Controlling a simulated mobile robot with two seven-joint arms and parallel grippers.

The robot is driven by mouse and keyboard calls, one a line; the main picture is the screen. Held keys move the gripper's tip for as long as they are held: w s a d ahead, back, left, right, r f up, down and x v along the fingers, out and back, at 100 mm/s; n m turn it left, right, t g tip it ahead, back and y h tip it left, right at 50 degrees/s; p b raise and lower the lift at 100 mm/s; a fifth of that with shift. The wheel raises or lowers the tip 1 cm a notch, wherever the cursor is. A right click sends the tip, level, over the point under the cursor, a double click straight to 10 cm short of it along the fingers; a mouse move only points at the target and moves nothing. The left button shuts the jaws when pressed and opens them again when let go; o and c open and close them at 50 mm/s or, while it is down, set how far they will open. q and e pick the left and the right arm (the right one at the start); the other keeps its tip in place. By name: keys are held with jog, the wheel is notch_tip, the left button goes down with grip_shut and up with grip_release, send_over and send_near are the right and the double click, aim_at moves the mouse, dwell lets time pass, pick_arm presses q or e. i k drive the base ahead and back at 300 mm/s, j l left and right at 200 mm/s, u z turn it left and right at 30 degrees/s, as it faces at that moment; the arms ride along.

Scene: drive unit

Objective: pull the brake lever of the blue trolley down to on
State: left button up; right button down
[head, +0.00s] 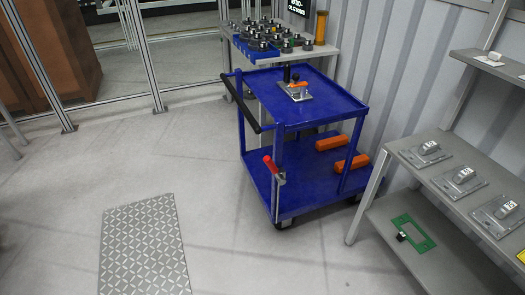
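The blue trolley (310,98) stands right of the middle in the head view, against the corrugated wall. It has a top tray, a lower deck (312,182) and a black push bar (243,103) on its left side. A lever with a red handle (269,163) sits on a grey bracket (281,178) at its near front post. The red handle is tilted up and to the left from the bracket. Neither of my grippers shows in the head view.
A grey clamp (298,91) with an orange handle is on the top tray. Orange blocks (332,142) lie on the lower deck. A shelf rack (425,143) stands close at the right. A bench (297,51) with round parts is behind. Floor around the metal plate (144,245) is clear.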

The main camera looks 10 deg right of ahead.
aim_at(281, 179)
jog(key=i+j, duration=0.1)
jog(key=i, duration=0.4)
jog(key=i+j+u, duration=0.15)
jog(key=i, duration=0.3)
